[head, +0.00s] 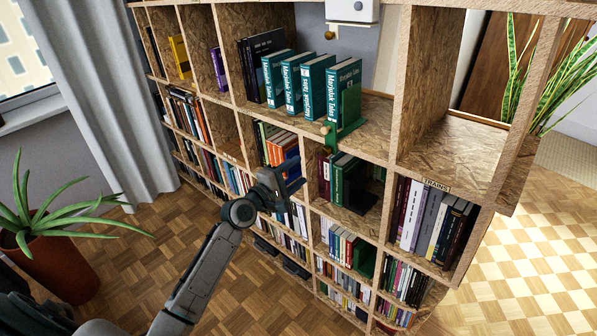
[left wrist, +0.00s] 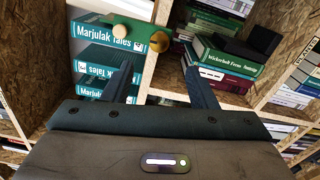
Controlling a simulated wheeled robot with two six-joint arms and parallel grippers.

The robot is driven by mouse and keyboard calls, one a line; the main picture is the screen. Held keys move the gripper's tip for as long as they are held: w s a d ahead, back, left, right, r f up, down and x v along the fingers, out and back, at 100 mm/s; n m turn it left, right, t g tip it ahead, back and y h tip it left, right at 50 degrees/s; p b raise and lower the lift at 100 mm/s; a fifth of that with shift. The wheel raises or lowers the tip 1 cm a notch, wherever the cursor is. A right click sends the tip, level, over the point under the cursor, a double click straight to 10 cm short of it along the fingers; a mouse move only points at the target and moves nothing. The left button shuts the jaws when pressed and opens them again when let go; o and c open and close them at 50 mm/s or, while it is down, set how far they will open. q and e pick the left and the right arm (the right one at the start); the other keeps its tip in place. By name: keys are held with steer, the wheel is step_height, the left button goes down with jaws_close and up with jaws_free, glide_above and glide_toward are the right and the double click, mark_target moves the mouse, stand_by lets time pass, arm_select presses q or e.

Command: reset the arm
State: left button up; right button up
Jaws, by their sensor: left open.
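My left gripper (head: 290,178) is held in front of the bookshelf (head: 375,140), near its middle compartments, at the end of my raised left arm. It also shows in the left wrist view (left wrist: 162,80), where its two dark fingers stand apart with nothing held between them. In that view the fingers point toward the shelf boards, with teal books (left wrist: 110,38) on the left and a dark green book (left wrist: 228,60) on the right. My right gripper does not show in either view.
Teal books (head: 315,82) stand in an upper compartment beside a green bookend (head: 349,108) with a wooden knob. Lower compartments hold many books. A potted plant (head: 62,250) stands at the left, near a curtain (head: 95,90). Wooden floor (head: 245,285) is open before the shelf.

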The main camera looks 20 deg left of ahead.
arm_select(q)
steer(key=s+a+f+m+g+y+b, duration=0.1)
steer(key=s+a+f+m+g+y, duration=0.35)
steer(key=f, duration=1.05)
steer(key=s+d+f+g+h+b, duration=0.1)
steer(key=s+f, duration=0.6)
steer(key=f, duration=0.8)
steer(key=s+a+f+m+g+y+b, duration=0.1)
steer(key=s+a+f+m+g+y, duration=0.3)
steer(key=f, duration=1.2)
steer(key=s+d+f+m+g+b, duration=0.1)
steer(key=s+f+m, duration=0.1)
steer(key=s+f, duration=0.75)
steer(key=s+d+f+m+g+b, duration=0.15)
steer(key=s+f, duration=0.45)
steer(key=s, duration=0.6)
steer(key=s+f+m+g, duration=0.2)
steer(key=s+f+m, duration=0.1)
steer(key=s, duration=0.7)
steer(key=s+f+m+g, duration=0.1)
steer(key=s+f, duration=0.3)
steer(key=s, duration=0.7)
steer(key=shift+d+f+m+g, duration=0.3)
steer(key=shift+d+m+g, duration=0.1)
steer(key=shift+m, duration=0.5)
steer(key=shift+h, duration=0.25)
